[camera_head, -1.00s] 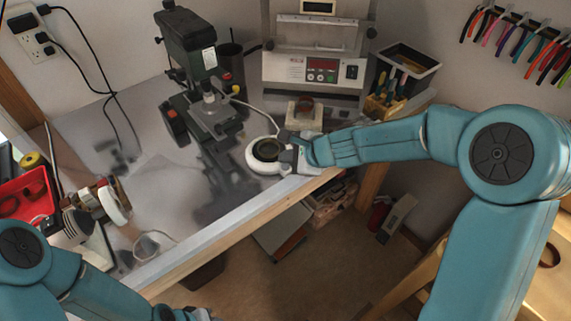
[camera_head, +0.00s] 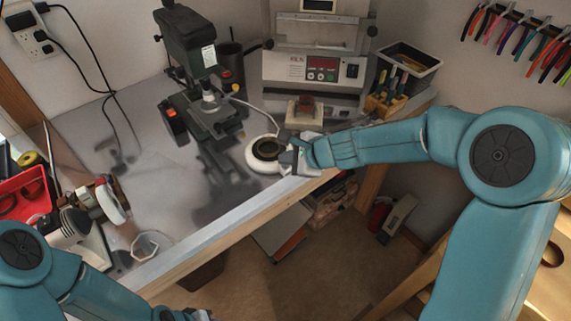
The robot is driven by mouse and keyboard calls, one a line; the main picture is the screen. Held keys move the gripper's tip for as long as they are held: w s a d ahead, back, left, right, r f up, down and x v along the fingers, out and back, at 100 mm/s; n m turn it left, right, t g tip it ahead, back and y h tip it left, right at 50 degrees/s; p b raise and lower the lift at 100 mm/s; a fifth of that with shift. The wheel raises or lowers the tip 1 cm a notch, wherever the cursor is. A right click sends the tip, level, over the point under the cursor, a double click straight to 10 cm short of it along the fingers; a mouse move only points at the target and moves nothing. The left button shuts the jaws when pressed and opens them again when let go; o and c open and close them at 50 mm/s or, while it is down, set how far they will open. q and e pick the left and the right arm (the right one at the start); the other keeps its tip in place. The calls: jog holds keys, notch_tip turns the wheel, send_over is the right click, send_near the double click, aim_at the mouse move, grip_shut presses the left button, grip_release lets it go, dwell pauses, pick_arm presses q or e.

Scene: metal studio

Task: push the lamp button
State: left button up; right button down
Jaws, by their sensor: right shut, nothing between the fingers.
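A white round device with a dark centre (camera_head: 263,153), likely the lamp, lies on the grey workbench near its front right edge. A white cable runs back from it. I cannot make out a separate button on it. My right gripper (camera_head: 289,153) is shut and empty at the right side of this device, over its rim. I cannot tell whether it touches, and it hides part of that side. My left gripper (camera_head: 187,315) shows only in part at the bottom edge, low and far from the device; its jaws are unclear.
A green drill press (camera_head: 196,75) stands behind the device. A grey machine with a red display (camera_head: 315,70) is at the back. A tool bin (camera_head: 408,68) stands right of it. A red tray (camera_head: 22,190) lies at the left. The bench middle is mostly clear.

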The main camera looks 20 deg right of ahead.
aim_at(288, 167)
jog(key=shift+f, duration=0.1)
dwell(0.3)
jog(key=shift+r+p, duration=0.45)
jog(key=shift+r, duration=0.15)
notch_tip(288, 167, up, 6)
jog(key=p, duration=0.5)
jog(key=shift+p, duration=0.4)
